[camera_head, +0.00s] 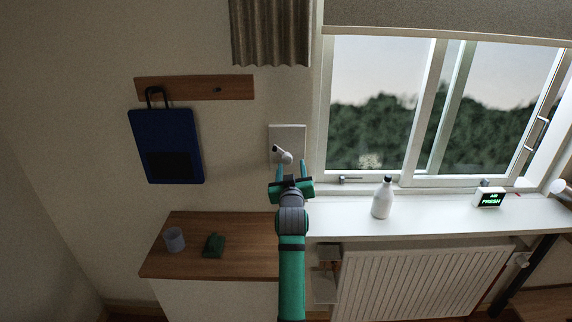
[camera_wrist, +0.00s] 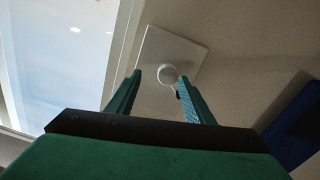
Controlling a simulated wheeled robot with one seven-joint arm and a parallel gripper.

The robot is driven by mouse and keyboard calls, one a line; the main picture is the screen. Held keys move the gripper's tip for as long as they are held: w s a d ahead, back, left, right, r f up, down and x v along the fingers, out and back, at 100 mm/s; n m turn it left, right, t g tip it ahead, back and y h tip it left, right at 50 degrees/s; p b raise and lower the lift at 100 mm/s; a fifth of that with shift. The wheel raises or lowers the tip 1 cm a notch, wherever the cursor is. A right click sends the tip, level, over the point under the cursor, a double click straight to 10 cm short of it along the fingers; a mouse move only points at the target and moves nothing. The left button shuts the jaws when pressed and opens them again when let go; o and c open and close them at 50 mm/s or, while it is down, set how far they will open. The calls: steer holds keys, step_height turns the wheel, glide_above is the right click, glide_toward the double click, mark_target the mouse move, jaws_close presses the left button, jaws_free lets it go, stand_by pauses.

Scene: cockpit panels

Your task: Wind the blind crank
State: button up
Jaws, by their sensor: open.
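The blind crank (camera_head: 281,152) is a small pale knob and arm on a light square wall plate (camera_head: 288,132), left of the window. In the wrist view the round white crank knob (camera_wrist: 168,74) shows in front of the plate (camera_wrist: 190,58), between and beyond my fingertips. My gripper (camera_head: 291,172) is green and open, with its fingers pointing at the wall just below and around the crank. In the wrist view my gripper (camera_wrist: 160,88) has both fingers apart with nothing held. Whether a finger touches the crank I cannot tell. The grey-brown blind (camera_head: 450,18) covers the window's top.
A white bottle (camera_head: 382,200) and a small lit sign (camera_head: 489,198) stand on the windowsill (camera_head: 440,212). A blue bag (camera_head: 165,130) hangs from a wooden rail (camera_head: 195,87). A cup (camera_head: 174,239) and a dark green object (camera_head: 213,245) sit on the wooden cabinet (camera_head: 240,225). A radiator (camera_head: 415,283) is below.

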mark_target(285, 160)
steer(key=w, duration=0.1)
steer(key=w+a, duration=0.1)
steer(key=w, duration=0.1)
steer(key=shift+a, duration=0.2)
steer(key=shift+w, duration=0.3)
steer(key=shift+w, duration=0.1)
steer(key=shift+w, duration=0.1)
steer(key=c, duration=0.6)
steer(key=shift+a, duration=0.35)
steer(key=c, duration=0.4)
steer(key=shift+a+y, duration=0.1)
steer(key=shift+y, duration=0.3)
steer(key=shift+c, duration=0.2)
